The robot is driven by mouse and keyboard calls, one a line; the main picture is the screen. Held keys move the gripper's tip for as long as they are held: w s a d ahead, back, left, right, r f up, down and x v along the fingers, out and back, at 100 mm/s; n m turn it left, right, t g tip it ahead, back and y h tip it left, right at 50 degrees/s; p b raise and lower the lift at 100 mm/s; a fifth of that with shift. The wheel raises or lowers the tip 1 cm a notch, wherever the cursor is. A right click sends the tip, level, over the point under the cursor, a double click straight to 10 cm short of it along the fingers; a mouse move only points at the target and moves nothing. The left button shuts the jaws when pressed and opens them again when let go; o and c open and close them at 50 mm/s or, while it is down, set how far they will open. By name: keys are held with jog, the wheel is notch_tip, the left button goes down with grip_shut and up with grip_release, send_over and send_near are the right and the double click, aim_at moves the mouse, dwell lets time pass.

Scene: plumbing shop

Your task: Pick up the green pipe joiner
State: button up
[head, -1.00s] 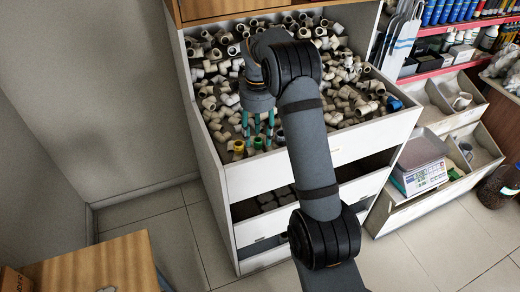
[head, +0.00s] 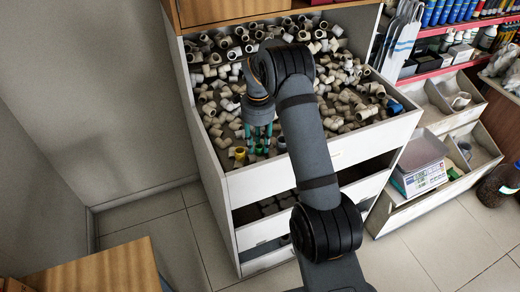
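The green pipe joiner (head: 259,150) is a small patch of green at the front left of the top bin, in the head view. My gripper (head: 258,142) points down at it with its teal fingers. The fingertips are right at the joiner and partly hide it. The fingers look a little apart, but the view is too small to show whether they touch or grip the joiner. The joiner appears low in the bin, near the front wall.
A yellow joiner (head: 240,154) lies just left of the green one. The white bin (head: 300,169) holds many pale fittings, and its front and left walls are close to my gripper. A blue piece (head: 394,107) lies at the right. A scale (head: 420,165) stands further right.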

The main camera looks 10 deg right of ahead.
jog(key=c, duration=0.5)
jog(key=shift+w+r, duration=0.1)
